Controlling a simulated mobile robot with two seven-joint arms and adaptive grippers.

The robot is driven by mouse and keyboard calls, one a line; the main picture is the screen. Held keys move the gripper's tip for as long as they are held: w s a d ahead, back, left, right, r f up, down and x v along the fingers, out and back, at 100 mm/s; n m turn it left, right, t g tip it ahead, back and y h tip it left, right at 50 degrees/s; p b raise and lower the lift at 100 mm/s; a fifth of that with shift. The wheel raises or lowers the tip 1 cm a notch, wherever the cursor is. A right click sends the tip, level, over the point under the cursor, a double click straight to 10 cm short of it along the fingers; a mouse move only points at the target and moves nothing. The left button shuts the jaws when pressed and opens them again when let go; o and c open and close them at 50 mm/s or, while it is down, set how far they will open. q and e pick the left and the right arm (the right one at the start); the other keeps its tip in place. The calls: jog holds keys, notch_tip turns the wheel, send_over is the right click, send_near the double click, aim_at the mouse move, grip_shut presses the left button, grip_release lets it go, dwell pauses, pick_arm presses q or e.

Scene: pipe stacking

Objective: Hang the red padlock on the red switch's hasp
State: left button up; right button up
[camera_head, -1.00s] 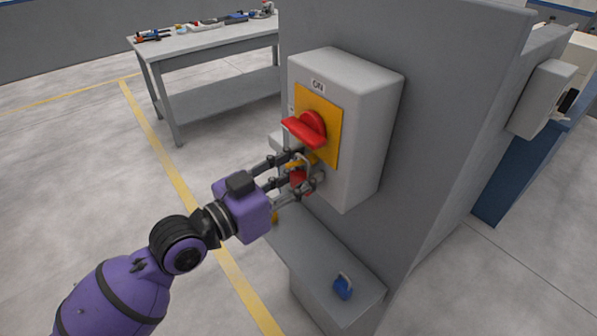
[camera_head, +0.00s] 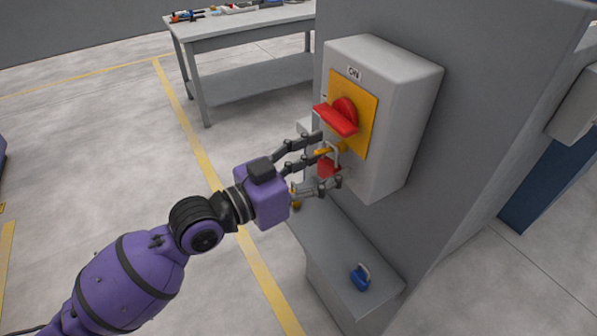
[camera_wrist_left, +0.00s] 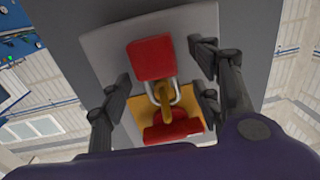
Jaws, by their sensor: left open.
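The red padlock (camera_head: 329,168) hangs body-down below the red switch handle (camera_head: 337,119). Its pale shackle appears looped through the yellow hasp (camera_head: 325,147) on the grey box marked ON. In the left wrist view, which is upside down, the padlock body (camera_wrist_left: 150,58) is at the top, with the shackle around the hasp (camera_wrist_left: 164,100) and the red handle (camera_wrist_left: 172,130) below. My left gripper (camera_head: 330,164) is open, its fingers on both sides of the padlock with visible gaps in the wrist view. My right gripper is out of view.
A blue padlock (camera_head: 361,277) lies on the grey ledge (camera_head: 335,240) below the box. A small yellow object (camera_head: 296,202) is partly hidden behind my gripper. A workbench (camera_head: 245,35) with tools stands behind. The grey panel (camera_head: 470,110) stands right of the box.

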pick_arm(q)
jog(key=v, duration=1)
jog(key=shift+s+a, duration=0.25)
jog(key=shift+a, duration=0.05)
jog(key=s+a+f+n+y+p, duration=0.15)
jog(key=a+f+y, duration=0.35)
jog(key=f, duration=0.7)
jog(key=s+a+f+n+y, duration=0.1)
jog(key=a+f+n+y, duration=0.4)
jog(key=f, duration=0.8)
jog(key=s+f+n+g+y, duration=0.1)
jog(key=s+f, duration=0.6)
jog(key=s, duration=0.3)
jog(key=s+a+f+n+g+y, duration=0.1)
jog(key=s+f+n+g+y, duration=0.1)
jog(key=s+f, duration=0.5)
jog(key=s+p, duration=0.1)
jog(key=s, duration=0.1)
jog(key=shift+s+a, duration=0.25)
jog(key=shift+s, duration=0.15)
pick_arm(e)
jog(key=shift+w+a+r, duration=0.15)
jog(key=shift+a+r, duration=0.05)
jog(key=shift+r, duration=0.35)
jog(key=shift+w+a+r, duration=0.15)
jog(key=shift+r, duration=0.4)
pick_arm(q)
jog(key=shift+f, duration=0.15)
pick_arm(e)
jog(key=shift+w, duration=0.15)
